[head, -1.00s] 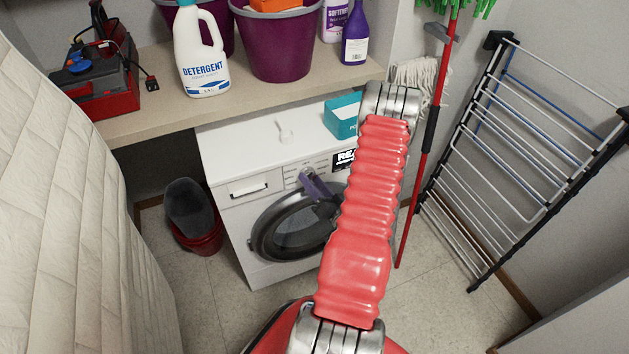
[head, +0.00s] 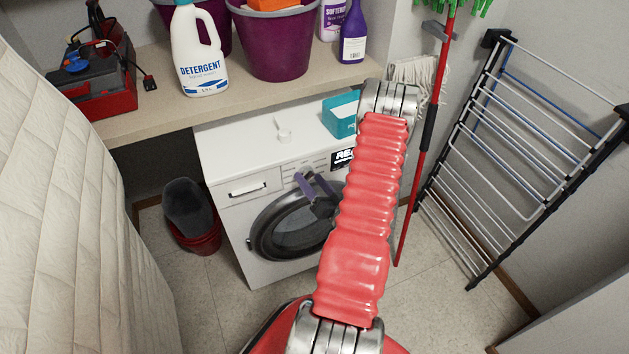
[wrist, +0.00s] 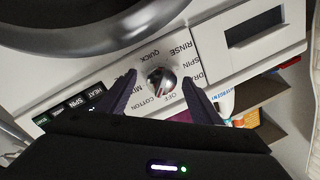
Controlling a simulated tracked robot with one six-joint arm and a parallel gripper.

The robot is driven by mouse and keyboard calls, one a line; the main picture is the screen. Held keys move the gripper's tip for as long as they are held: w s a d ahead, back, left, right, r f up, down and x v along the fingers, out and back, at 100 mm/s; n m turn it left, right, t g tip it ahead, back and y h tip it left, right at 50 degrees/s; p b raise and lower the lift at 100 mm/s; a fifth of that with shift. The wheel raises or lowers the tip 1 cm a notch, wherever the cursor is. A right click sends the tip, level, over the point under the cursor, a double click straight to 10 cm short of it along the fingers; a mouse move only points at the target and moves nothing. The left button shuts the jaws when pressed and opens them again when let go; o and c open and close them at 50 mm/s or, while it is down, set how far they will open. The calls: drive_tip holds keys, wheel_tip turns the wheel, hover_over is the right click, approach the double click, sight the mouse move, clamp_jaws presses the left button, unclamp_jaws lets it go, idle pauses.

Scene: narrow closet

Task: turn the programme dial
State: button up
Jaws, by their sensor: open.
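The programme dial (wrist: 161,80) is a round silver knob on the washing machine's white front panel (wrist: 75,98). Labels such as QUICK, RINSE, SPIN, OFF and COTTON surround it, upside down in the wrist view. My gripper (wrist: 159,72) is open, with one dark purple finger on each side of the dial. Gaps show between the fingers and the knob in the picture; depth to the panel is hard to judge. In the head view, my gripper (head: 309,182) is at the panel above the round door, and my red arm hides the machine's right part. The dial's pointer direction is unclear.
The round door (head: 295,222) is below the panel. A scoop (head: 284,134) and teal box (head: 341,114) sit on the machine. A shelf (head: 150,120) with detergent and tubs overhangs behind. A red bucket (head: 200,238) stands left, a drying rack (head: 520,150) right.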

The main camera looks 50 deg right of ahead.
drive_tip(key=v, duration=1.4)
idle(0.8)
